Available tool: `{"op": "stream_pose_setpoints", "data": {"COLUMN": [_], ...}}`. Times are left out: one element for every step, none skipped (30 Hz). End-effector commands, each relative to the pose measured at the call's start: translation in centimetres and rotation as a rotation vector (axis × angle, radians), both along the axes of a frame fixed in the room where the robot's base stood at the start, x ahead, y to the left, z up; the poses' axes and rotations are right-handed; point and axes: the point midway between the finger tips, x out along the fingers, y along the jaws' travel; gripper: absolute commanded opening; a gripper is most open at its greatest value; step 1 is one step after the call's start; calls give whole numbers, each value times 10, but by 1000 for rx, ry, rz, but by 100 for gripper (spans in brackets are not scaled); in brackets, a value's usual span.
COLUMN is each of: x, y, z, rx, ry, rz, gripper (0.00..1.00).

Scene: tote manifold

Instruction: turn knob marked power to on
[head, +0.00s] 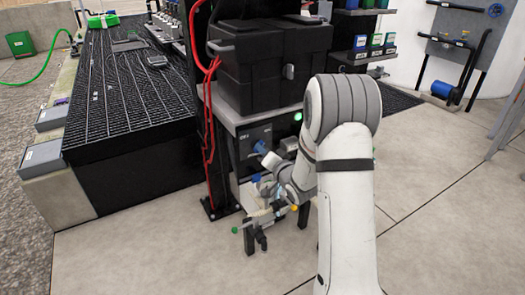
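A dark panel (244,137) with small pale lettering sits on the front of the cabinet, below the black case. A blue knob (260,147) shows on this panel. The lettering is too small to read surely, so I cannot tell which way the knob points. My white arm reaches in from the lower right, and its wrist covers the panel's right and lower parts. My gripper (257,238) seems to be the dark part low in front of the cabinet, below the knob and apart from it. Its fingers are too small to tell open from shut.
A black case (270,62) stands on the grey shelf above the panel. Red hoses (207,90) run down a dark post to its left. Rods with green (235,230) and yellow (294,208) ends show near my wrist. A black grating platform (125,90) lies left. Floor at right is clear.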

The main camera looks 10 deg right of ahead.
Motion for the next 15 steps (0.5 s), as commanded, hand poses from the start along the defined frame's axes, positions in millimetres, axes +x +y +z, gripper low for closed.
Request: {"op": "stream_pose_setpoints", "data": {"x": [-1, 0, 0, 0, 0, 0, 0, 0, 1, 1, 1, 1, 1, 0, -1], "y": [1, 1, 0, 0, 0, 0, 0, 0, 0, -1, -1, -1, -1, -1, -2], "z": [-3, -2, -1, -1, -1, 0, 0, 1, 1, 1, 1, 2, 2, 2, 2], "rx": [1, 0, 1, 0, 0, 0, 1, 0, 0, 0, 1, 1, 1, 1, 1], "ry": [5, 4, 2, 1, -1, -1, -2, -3, -4, -4, -5, -5, -5, -6, -6], "rz": [1, 1, 0, -1, -1, -1, -1, -1, -2, -2, -2, -2, -2, -3, -3], "gripper": [19, 22, 25, 28, 30, 33, 35, 35, 35, 35, 35, 35, 35, 35, 35]}}
